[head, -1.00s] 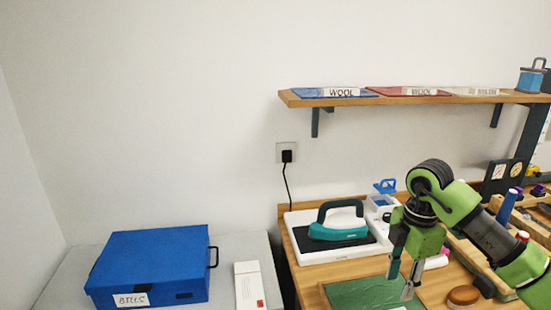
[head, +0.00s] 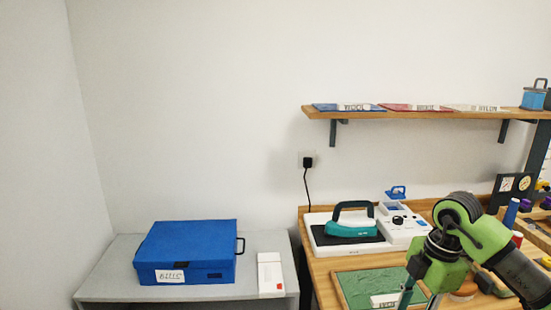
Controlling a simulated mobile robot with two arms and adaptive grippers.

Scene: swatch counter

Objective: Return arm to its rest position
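My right arm comes in from the right in the head view, green and black, bent at the elbow. Its gripper (head: 419,297) points down over the right part of the green swatch board (head: 372,285) on the wooden counter. Its two fingers stand apart with nothing seen between them; their tips are at or past the lower picture edge. My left gripper is not in view.
A teal iron (head: 351,228) rests on a white station (head: 318,240) behind the board. A blue box (head: 190,250) and a white carton (head: 270,273) stand on the grey table at left. A shelf (head: 430,113) with labelled swatches hangs above. Several spools stand at right.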

